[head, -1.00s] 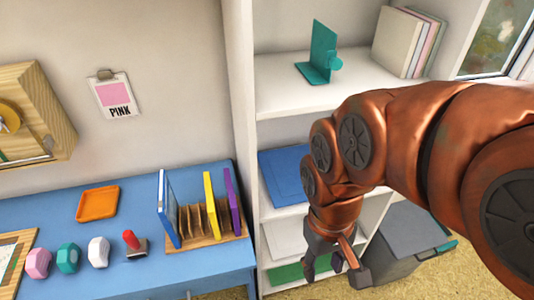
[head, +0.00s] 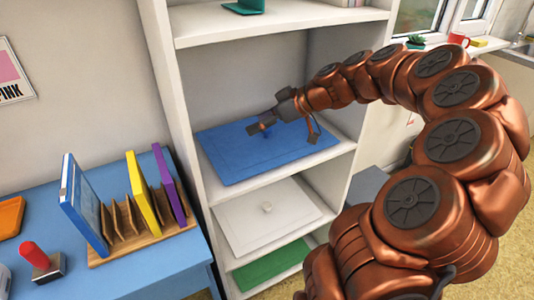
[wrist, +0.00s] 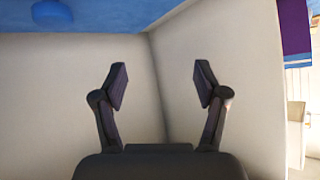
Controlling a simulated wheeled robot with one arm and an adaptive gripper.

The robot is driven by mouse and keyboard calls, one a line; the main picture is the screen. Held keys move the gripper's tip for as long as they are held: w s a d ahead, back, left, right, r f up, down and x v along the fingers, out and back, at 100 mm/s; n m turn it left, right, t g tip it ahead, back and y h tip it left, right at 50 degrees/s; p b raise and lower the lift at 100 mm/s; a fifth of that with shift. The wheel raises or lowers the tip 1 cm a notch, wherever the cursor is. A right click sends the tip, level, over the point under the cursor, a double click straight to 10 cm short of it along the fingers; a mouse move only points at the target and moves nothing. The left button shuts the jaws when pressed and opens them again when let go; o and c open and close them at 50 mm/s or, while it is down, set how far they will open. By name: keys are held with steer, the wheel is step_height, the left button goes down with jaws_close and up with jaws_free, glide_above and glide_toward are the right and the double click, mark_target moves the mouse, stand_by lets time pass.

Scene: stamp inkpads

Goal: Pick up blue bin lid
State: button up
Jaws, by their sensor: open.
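The blue bin lid (head: 232,165) lies flat on a white shelf in the head view, with a small round knob (head: 268,134) near its middle. My gripper (head: 284,130) is above the lid near the knob, with its fingers spread to either side. In the wrist view my gripper (wrist: 161,82) is open with nothing between the fingers. The lid's blue surface (wrist: 125,12) runs along the top edge of that view, its knob (wrist: 53,13) at the upper left, outside the fingers. I cannot tell whether a fingertip touches the lid.
Shelves below hold a white lid (head: 245,225) and a green lid (head: 265,268). The upper shelf board (head: 265,22) and the white side panels bound the space around my arm. A blue table (head: 165,265) with a wooden rack (head: 145,243) stands at left.

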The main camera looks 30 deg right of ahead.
mark_target(267, 134)
steer(key=d+f+t, duration=0.1)
steer(key=d, duration=0.2)
steer(key=d+f+b, duration=0.1)
steer(key=d+f, duration=0.1)
steer(key=d, duration=0.2)
steer(key=d+f+t+h+b, duration=0.1)
steer(key=d, duration=0.3)
steer(key=shift+w+d+f+t, duration=0.1)
steer(key=shift+w+f+t, duration=0.2)
steer(key=shift+w, duration=0.1)
steer(key=shift+p+x, duration=0.35)
steer(key=shift+x, duration=3.35)
steer(key=shift+w+d, duration=0.15)
steer(key=shift+d, duration=0.05)
steer(key=c, duration=1.3)
jaws_close()
steer(key=shift+r, duration=0.15)
